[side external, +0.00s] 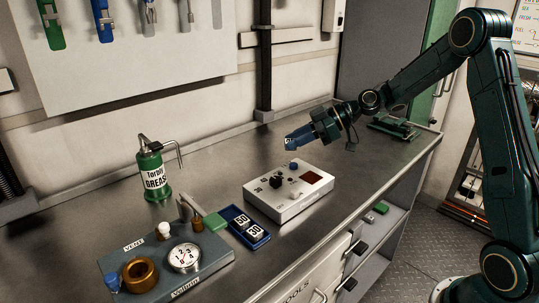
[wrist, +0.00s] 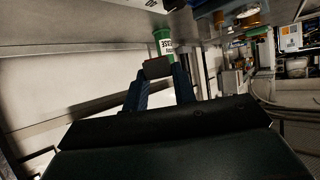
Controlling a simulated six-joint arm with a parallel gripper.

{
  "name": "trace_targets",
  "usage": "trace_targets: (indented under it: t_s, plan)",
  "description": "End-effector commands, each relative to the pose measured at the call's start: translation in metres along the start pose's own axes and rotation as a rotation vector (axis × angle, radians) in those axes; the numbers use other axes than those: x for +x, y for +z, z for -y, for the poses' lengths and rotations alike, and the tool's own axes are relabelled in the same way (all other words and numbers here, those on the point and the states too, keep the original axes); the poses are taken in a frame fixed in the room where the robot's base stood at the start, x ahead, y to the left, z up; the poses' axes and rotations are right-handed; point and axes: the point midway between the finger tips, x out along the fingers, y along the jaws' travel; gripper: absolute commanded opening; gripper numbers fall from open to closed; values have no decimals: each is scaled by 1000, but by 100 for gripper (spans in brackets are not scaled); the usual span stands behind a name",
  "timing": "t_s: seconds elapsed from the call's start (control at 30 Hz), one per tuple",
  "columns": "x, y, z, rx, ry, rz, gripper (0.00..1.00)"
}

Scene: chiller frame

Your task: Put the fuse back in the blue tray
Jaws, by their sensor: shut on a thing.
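My gripper (side external: 291,142) is above the bench, over and behind the white control box (side external: 270,199), with its blue fingers pointing left. It is shut on a small block, the fuse (wrist: 158,68), which shows dark between the two fingertips (wrist: 159,76) in the wrist view. In the side view only a small pale marked bit of it shows at the fingers. The blue tray (side external: 262,240) lies on the bench left of the control box. Two white-topped blocks marked 50 (side external: 248,228) sit in it.
A green grease can (side external: 152,175) stands at the back left. A grey valve block with a gauge (side external: 185,257) and brass ring (side external: 140,274) is at the front left, beside the tray. The control box has knobs on top. The bench behind the box is clear.

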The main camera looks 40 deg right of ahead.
Motion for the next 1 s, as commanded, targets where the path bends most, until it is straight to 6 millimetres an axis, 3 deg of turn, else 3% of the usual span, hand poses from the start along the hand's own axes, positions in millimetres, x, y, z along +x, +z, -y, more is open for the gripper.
trace_targets:
  t_s: [0.4,1.0]
  plan:
    - [-49,22,-9,-134,-245,0,0]
    - [-54,30,-8,-149,-278,-1,0]
